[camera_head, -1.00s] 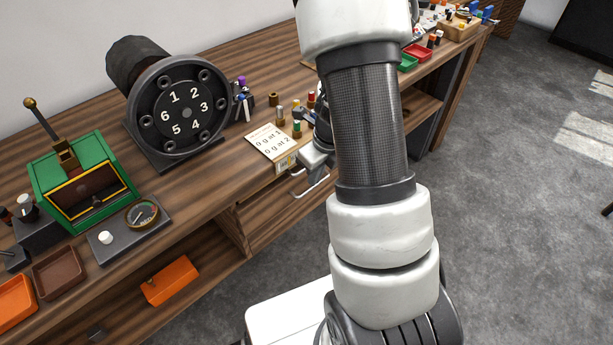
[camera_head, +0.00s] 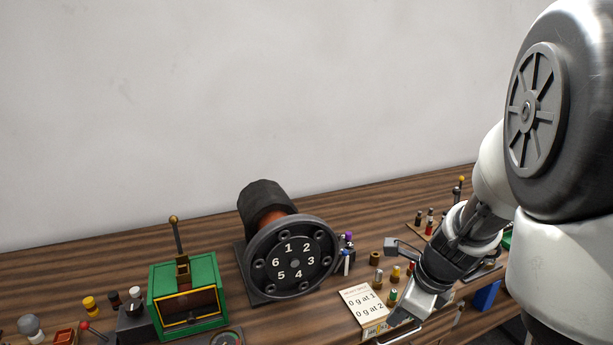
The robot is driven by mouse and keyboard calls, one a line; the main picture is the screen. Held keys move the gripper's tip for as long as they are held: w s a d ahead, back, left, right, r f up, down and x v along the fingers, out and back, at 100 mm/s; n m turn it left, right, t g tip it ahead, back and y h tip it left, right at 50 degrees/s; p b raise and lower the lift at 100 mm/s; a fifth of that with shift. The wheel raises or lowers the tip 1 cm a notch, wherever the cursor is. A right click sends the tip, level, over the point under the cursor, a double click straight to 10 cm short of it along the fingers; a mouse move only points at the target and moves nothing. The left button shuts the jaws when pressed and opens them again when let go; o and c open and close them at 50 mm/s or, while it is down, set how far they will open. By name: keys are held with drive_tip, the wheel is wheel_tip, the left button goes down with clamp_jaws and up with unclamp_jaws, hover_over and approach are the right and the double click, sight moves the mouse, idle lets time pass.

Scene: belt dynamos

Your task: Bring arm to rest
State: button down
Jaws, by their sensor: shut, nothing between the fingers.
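My arm comes in from the right side of the head view, with a large grey joint and white links close to the camera. It bends down to my gripper (camera_head: 406,315), which is low over the front edge of the workbench (camera_head: 205,246), just right of the paper card (camera_head: 366,306). The gripper is shut and appears empty. Its fingertips are small in the picture, and I cannot tell whether they touch the bench or the drawer front.
A black dynamo with a numbered disc (camera_head: 294,262) stands at the middle. Left of it is a green box with a lever (camera_head: 203,271). Small coloured cylinders (camera_head: 394,272) stand near my gripper. A grey block (camera_head: 391,244) lies behind them. The wall above the bench is clear.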

drive_tip(key=s+a+r+n+t+h+p, duration=0.1)
drive_tip(key=s+a+r+n+p, duration=0.1)
drive_tip(key=s+r+n, duration=0.5)
drive_tip(key=s+a+r+n+t+h+p, duration=0.1)
drive_tip(key=s+a+r+n, duration=0.3)
drive_tip(key=r+n, duration=1.1)
drive_tip(key=s+n+p, duration=0.1)
drive_tip(key=s+n, duration=0.2)
drive_tip(key=shift+s, duration=0.25)
